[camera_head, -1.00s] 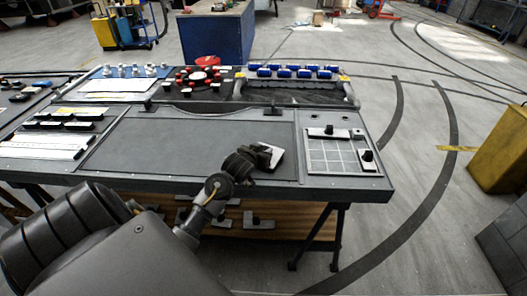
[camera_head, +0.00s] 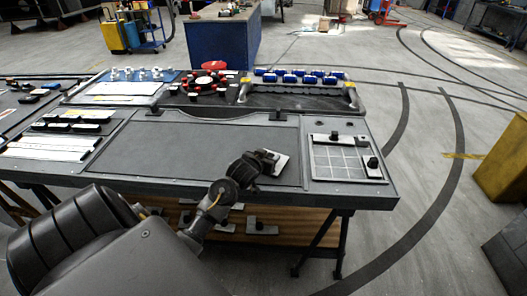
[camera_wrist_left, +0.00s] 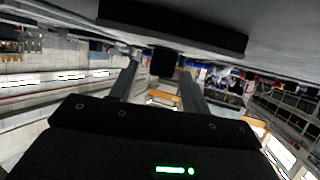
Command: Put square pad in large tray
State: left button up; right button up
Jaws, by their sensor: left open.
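A light grey square pad (camera_head: 281,164) with a dark knob lies at the front right part of the large tray (camera_head: 170,150), a wide, shallow dark recess in the grey workbench top. My left gripper (camera_head: 266,160) is right at the pad, low over the bench, and partly covers it. In the left wrist view the two fingers (camera_wrist_left: 157,85) are apart, with a black block (camera_wrist_left: 163,62), seemingly the knob, between their tips. I cannot tell whether they touch it. My right gripper is in neither view.
A gridded tray (camera_head: 345,160) with black-knobbed pieces stands to the right. White strips and black blocks lie on the left. A red round fixture (camera_head: 207,82) and blue-topped parts (camera_head: 300,77) stand at the back. The middle of the large tray is clear.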

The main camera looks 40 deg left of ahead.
pick_arm(q)
jog(key=v, duration=1.2)
jog(key=shift+f, duration=0.1)
